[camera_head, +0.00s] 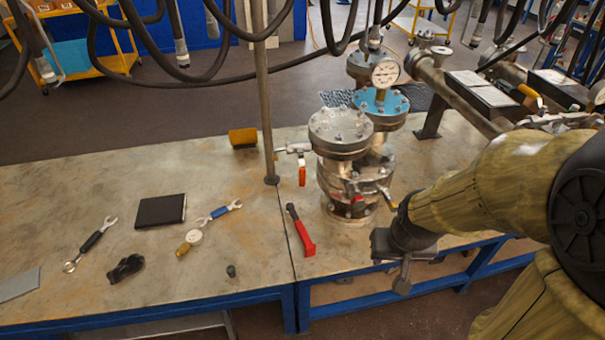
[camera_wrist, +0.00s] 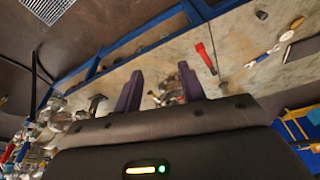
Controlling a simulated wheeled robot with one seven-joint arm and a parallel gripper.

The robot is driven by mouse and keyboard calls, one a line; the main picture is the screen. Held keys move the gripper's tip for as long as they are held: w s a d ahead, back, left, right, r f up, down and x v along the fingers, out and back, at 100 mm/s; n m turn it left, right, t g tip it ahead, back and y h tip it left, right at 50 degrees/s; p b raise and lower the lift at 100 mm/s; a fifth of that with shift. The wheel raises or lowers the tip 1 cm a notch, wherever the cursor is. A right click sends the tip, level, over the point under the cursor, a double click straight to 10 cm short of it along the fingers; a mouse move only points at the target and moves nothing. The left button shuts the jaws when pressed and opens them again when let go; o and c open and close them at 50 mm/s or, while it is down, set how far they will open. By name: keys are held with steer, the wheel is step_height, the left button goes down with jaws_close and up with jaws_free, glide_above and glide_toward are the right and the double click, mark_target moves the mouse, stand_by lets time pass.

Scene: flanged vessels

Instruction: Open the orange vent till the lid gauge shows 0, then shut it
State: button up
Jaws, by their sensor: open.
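A flanged metal vessel (camera_head: 341,150) stands upright on the bench. A valve at its left side has an orange handle (camera_head: 302,176) hanging down; I take this as the orange vent. A round white dial gauge (camera_head: 385,73) stands over the blue lid (camera_head: 381,102) behind the front lid; its reading is too small to tell. My gripper (camera_head: 392,268) is at the bench's front edge, right of the vessel and well apart from the vent. In the wrist view, its two fingers (camera_wrist: 160,92) are spread, with nothing held between them; part of the vessel shows beyond them.
A red-handled tool (camera_head: 301,231) lies left of the vessel. A thin upright post (camera_head: 264,95) stands near the vent. Wrenches, a black pad (camera_head: 161,211) and a loose small gauge (camera_head: 193,237) lie on the left bench. Hoses hang overhead; pipework fills the right.

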steer(key=w+f+t+b, duration=0.2)
steer(key=w+f+b, duration=0.3)
steer(key=n+t+y+b, duration=0.5)
steer(key=t+y+b, duration=0.45)
steer(key=b, duration=1.15)
glide_toward(304, 176)
steer(key=s+d+t+h, duration=0.1)
steer(key=s, duration=0.5)
steer(key=shift+d+f+t, duration=0.3)
steer(key=shift+f+t, duration=0.05)
steer(key=p+x, duration=0.1)
steer(key=x, duration=1.6)
steer(key=shift+w+f, duration=0.1)
steer(key=shift+w, duration=0.05)
steer(key=shift+d, duration=0.1)
steer(key=shift+c, duration=0.4)
